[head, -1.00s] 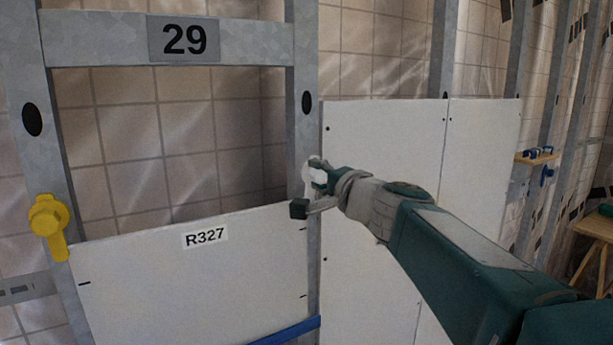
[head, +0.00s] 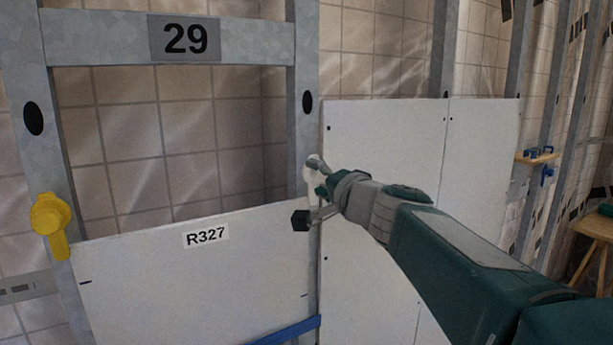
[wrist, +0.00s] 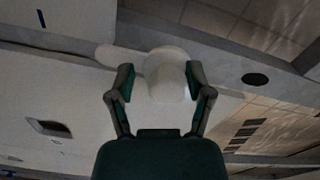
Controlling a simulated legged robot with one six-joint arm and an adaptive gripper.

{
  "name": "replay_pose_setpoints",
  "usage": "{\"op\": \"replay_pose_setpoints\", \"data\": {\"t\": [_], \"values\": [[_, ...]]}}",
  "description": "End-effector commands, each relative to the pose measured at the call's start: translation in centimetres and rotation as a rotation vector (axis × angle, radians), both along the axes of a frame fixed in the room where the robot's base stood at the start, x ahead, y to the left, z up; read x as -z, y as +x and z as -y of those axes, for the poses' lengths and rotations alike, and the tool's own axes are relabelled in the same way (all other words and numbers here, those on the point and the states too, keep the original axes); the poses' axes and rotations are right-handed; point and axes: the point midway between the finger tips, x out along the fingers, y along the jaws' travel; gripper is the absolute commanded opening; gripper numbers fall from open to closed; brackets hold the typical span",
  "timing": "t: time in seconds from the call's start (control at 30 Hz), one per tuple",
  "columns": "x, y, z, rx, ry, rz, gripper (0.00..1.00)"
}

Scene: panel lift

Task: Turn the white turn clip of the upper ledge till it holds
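The white turn clip (wrist: 168,75) sits on the metal upright in the wrist view, with its rounded knob between the two fingers of my gripper (wrist: 163,82). Its pale lever (wrist: 112,54) reaches to the left from the knob. The right finger overlaps the knob's edge; a small gap shows at the left finger. In the head view, the white clip (head: 311,182) is mostly hidden behind my gripper (head: 311,192), whose fingers are spread apart at the upright. The white panel marked R327 (head: 190,275) stands in the frame marked 29, its top right corner near the clip.
A yellow turn clip (head: 50,222) is on the left upright, lever pointing down. A blue strip (head: 287,331) lies along the panel's lower right. White panels (head: 385,150) stand right of the upright, behind my arm. A small shelf (head: 537,158) and a wooden trestle (head: 595,228) are farther right.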

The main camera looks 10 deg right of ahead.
Motion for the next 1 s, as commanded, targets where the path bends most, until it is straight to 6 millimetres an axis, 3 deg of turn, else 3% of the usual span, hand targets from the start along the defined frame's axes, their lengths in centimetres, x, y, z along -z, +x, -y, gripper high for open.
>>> {"op": "replay_pose_setpoints", "data": {"t": [0.47, 1.0], "values": [[-0.5, -0.9, 0.3, 0.003, 0.002, 0.010, 0.78], [-0.3, -10.2, 3.3, 0.005, -0.001, 0.008, 0.78]]}}
